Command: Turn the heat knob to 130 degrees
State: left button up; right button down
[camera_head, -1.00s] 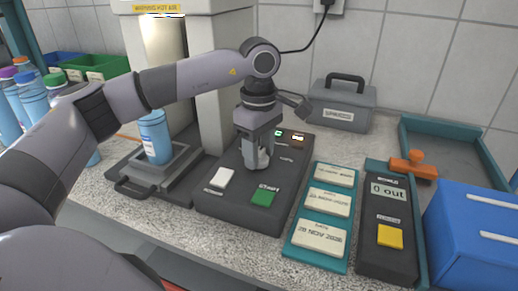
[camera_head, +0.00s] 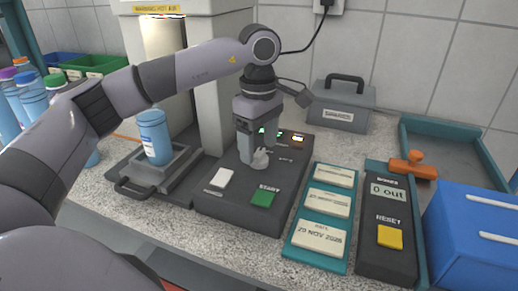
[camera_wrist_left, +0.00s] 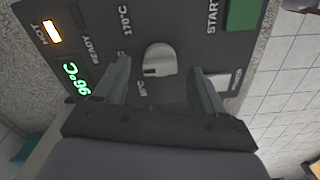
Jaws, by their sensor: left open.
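The heat knob (camera_head: 260,160) is a small light grey knob on the dark control panel (camera_head: 231,207). In the left wrist view the knob (camera_wrist_left: 160,60) has a dark slot-like mark; printed marks around it include 170°C. My left gripper (camera_head: 257,154) points down just above the knob. Its fingers are apart and empty, one on each side of the knob in the left wrist view (camera_wrist_left: 159,70). I cannot tell whether the tips reach down beside it. A green display (camera_wrist_left: 75,78) appears to read 96°C, and the HOT lamp (camera_wrist_left: 51,32) is lit. My right gripper is not in view.
A green START button (camera_head: 263,198) and a white switch (camera_head: 221,178) sit in front of the knob. A blue bottle (camera_head: 155,137) stands left, by the tall machine. Date blocks (camera_head: 320,239), a counter box (camera_head: 388,263) and a blue box (camera_head: 470,240) are right.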

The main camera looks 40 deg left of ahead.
aim_at(259, 152)
pick_arm(q)
notch_tip(259, 152, up, 5)
dwell(0.7)
